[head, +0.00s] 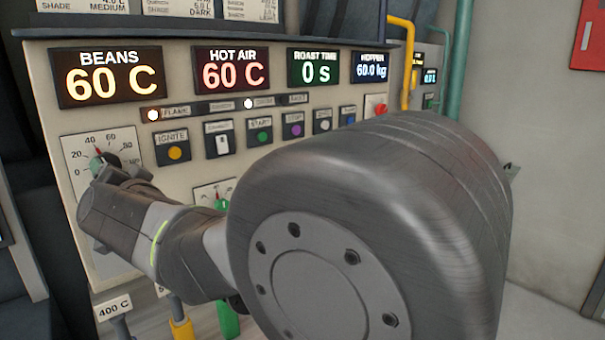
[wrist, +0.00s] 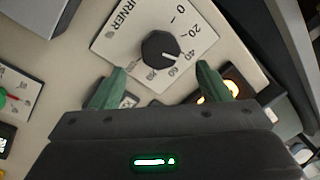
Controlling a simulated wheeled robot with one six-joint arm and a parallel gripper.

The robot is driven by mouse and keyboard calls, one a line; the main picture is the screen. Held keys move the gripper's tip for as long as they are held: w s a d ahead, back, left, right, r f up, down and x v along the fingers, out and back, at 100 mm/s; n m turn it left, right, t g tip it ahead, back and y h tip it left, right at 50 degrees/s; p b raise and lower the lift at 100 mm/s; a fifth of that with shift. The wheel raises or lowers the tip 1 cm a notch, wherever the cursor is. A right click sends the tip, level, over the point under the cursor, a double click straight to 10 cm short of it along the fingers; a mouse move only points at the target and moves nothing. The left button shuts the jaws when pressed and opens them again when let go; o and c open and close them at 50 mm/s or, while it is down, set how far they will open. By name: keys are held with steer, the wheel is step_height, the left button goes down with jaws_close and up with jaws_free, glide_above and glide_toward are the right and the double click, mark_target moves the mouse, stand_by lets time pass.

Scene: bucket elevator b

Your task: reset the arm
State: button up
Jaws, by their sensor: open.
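My gripper (wrist: 160,85) is open in the wrist view, its two green fingers apart. A black burner knob (wrist: 163,50) on a white dial plate (wrist: 118,30) lies just beyond the fingertips, between their lines. The fingers do not visibly touch it. The knob's white mark points near 40 to 60. In the head view my gripper (head: 100,165) is at the dial plate (head: 75,150) on the left of the panel, with my arm stretched across the picture. My arm hides the lower middle of the panel.
The beige control panel (head: 180,185) carries displays reading BEANS 60 C (head: 110,76), HOT AIR 60 C (head: 231,70), ROAST TIME 0 S (head: 315,68) and HOPPER 60.0 kg (head: 370,66). Buttons, including IGNITE (head: 174,151), sit close right of the dial. Yellow (head: 402,60) and green pipes stand behind.

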steer(key=r+p+v, duration=0.1)
steer(key=v, duration=0.7)
steer(key=f+b+x, duration=0.1)
steer(key=x, duration=1.3)
steer(key=s+d+n+g+p, duration=0.1)
steer(key=s+d+n+p, duration=0.4)
steer(key=n+p, duration=0.2)
steer(key=shift+s+d+n+p, duration=0.25)
steer(key=shift+s+n+p, duration=0.15)
steer(key=shift+n, duration=0.2)
steer(key=shift+r, duration=0.1)
